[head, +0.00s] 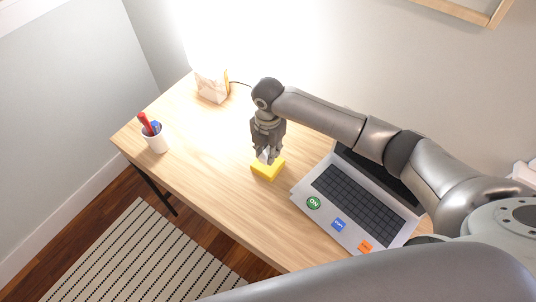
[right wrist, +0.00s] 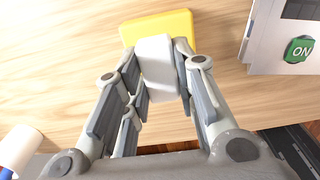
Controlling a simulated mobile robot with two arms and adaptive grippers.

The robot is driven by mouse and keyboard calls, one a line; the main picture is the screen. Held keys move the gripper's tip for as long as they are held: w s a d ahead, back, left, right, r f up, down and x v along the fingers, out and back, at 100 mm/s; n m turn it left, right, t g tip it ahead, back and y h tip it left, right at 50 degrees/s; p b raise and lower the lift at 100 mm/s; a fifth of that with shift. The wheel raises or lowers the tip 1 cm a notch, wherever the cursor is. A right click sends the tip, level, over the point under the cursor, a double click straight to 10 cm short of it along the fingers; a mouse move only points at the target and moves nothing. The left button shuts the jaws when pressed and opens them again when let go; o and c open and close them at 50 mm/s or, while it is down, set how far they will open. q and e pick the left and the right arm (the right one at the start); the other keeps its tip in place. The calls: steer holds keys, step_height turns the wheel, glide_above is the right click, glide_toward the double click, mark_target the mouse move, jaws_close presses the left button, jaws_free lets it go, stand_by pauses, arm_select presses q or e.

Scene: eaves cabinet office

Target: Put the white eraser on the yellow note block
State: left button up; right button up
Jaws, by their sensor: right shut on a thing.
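The yellow note block (head: 268,170) lies on the desk, left of the laptop. In the right wrist view the yellow note block (right wrist: 160,25) is at the top, partly hidden behind the eraser. The white eraser (right wrist: 157,66) is between the fingers of my right gripper (right wrist: 158,85), which is shut on it. In the head view the right gripper (head: 268,156) points down over the block, and a bit of the white eraser (head: 264,155) shows at its fingertips. I cannot tell whether the eraser touches the block. My left gripper is not in view.
An open laptop (head: 357,205) with colored stickers stands right of the block. A white cup (head: 156,141) with red and blue things in it stands at the desk's left end. A lit lamp (head: 212,84) is at the back. The desk (head: 200,165) between cup and block is clear.

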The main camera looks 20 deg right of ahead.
mark_target(268, 152)
steer(key=shift+s+f, duration=0.1)
steer(key=shift+f, duration=1.2)
steer(key=o, duration=0.8)
steer(key=shift+f, duration=0.15)
steer(key=shift+o, duration=0.2)
step_height(268, 152, up, 12)
steer(key=shift+r+b, duration=0.2)
steer(key=shift+b, duration=0.25)
